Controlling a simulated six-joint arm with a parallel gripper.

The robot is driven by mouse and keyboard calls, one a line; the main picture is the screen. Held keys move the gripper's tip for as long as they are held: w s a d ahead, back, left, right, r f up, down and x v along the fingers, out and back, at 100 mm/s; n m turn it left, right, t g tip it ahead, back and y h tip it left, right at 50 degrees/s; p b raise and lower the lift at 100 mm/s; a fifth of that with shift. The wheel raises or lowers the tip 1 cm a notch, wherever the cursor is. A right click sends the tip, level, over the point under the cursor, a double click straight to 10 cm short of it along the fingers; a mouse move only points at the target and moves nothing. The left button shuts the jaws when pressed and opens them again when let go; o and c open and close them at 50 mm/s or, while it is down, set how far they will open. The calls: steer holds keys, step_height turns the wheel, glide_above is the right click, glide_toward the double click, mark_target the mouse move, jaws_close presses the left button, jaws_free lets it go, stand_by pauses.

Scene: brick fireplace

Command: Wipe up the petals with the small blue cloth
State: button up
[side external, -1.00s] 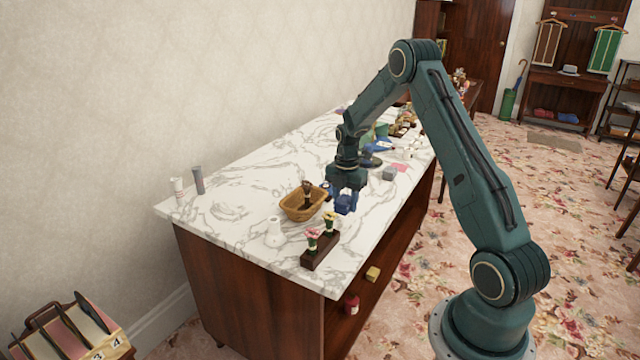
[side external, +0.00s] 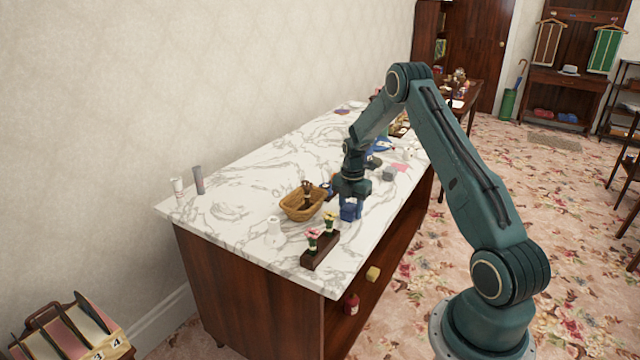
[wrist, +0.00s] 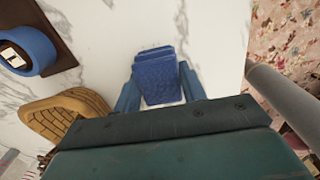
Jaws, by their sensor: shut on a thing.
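The small blue cloth (wrist: 160,78) is folded into a pad and sits between the two fingers of my gripper (wrist: 160,88) in the wrist view. My gripper is shut on it. In the side external view the cloth (side external: 350,211) shows under my gripper (side external: 351,200), low at the marble top near its right front edge. I cannot tell whether the cloth touches the marble. No petals can be made out clearly in either view.
A wicker basket (side external: 303,204) stands just left of my gripper. A blue roll (wrist: 28,50) lies beyond the basket.

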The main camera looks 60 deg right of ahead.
mark_target(344, 225)
steer(key=shift+d, duration=1.5)
steer(key=shift+d+f, duration=0.15)
steer(key=shift+d, duration=0.15)
steer(key=shift+a, duration=3.8)
steer(key=shift+a+r, duration=0.2)
steer(key=shift+a, duration=0.05)
step_height(344, 225, up, 8)
steer(key=shift+d, duration=0.2)
steer(key=s+d+r, duration=0.1)
steer(key=d+r, duration=1.1)
steer(key=d, duration=0.2)
steer(key=shift+n, duration=0.3)
steer(key=f, duration=1.5)
steer(key=shift+s+a+f, duration=0.1)
steer(key=shift+s+f, duration=0.1)
steer(key=shift+f, duration=0.15)
